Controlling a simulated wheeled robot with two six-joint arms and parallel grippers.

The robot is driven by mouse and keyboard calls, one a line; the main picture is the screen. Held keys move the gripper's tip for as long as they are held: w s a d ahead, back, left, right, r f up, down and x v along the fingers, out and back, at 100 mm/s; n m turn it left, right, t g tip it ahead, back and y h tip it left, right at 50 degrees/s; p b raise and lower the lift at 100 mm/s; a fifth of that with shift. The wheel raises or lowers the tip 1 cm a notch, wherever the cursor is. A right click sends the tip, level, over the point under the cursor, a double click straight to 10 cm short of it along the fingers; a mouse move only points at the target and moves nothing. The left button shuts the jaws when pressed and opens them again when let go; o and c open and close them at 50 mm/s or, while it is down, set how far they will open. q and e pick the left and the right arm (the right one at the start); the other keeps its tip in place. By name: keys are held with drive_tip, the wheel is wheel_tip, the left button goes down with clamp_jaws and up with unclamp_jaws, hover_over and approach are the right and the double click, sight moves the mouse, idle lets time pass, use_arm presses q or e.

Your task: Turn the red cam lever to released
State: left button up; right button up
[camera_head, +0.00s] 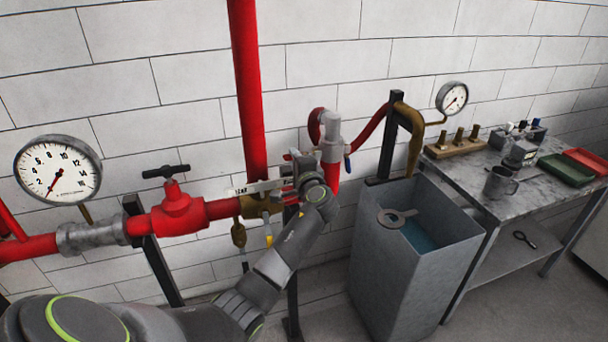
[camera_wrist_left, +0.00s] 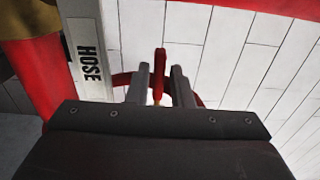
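The red cam lever (camera_wrist_left: 159,72) shows in the left wrist view as a narrow upright red bar. It stands between the two fingers of my left gripper (camera_wrist_left: 160,85), with a small gap visible on each side. The gripper is open around it; I cannot tell whether either finger touches it. In the head view my left gripper (camera_head: 298,160) is at the left side of the grey hose coupling (camera_head: 331,138), and the red lever is not clearly seen there. My right gripper is out of view.
A white HOSE label (camera_wrist_left: 88,60) and red pipe are close beside the gripper. A red valve (camera_head: 177,208) and a gauge (camera_head: 57,171) are left. A red hose (camera_head: 372,128) runs right, above a grey tank (camera_head: 400,265). A workbench (camera_head: 475,190) stands farther right.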

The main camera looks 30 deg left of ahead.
use_arm(q)
drive_tip(key=b+v, duration=0.5)
drive_tip(key=v, duration=1.2)
drive_tip(key=shift+s+a, duration=0.1)
